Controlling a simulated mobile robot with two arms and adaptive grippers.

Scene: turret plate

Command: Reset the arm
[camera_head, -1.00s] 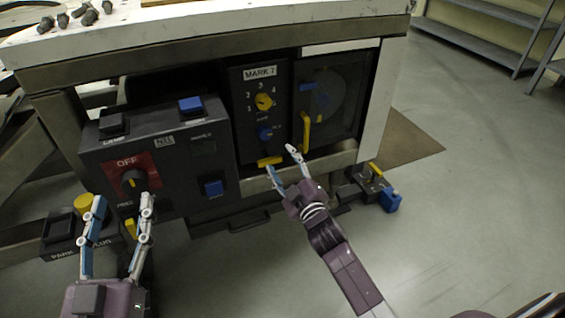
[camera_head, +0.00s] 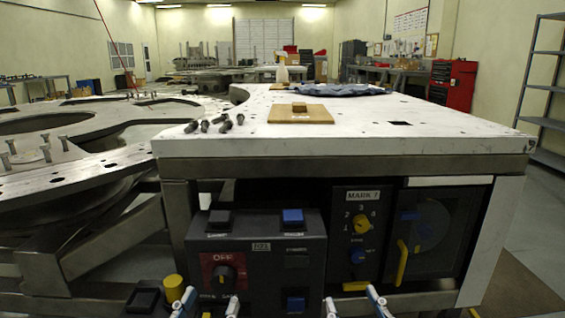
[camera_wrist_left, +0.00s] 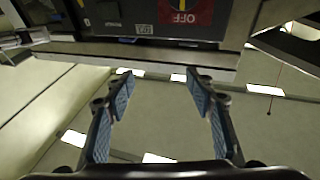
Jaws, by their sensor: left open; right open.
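My left gripper (camera_head: 208,304) is at the bottom edge of the head view, in front of the dark control box (camera_head: 268,265) with the red OFF label and black knob (camera_head: 225,278). Only its fingertips show there; they are apart with nothing between them. In the left wrist view the left gripper (camera_wrist_left: 160,80) is open and empty, and the red OFF label (camera_wrist_left: 186,14) shows at the top edge. My right gripper (camera_head: 353,303) is also at the bottom edge, fingertips apart, below the MARK 7 panel (camera_head: 345,228). The rest of both arms is out of the head view.
A white-topped bench (camera_head: 360,135) stands above the panels. A wooden block plate (camera_head: 285,116), several dark bolts and a blue cloth (camera_head: 345,90) lie on it. A yellow handle (camera_head: 402,262) is on the right panel door. A red cabinet (camera_head: 455,82) and shelves stand further back.

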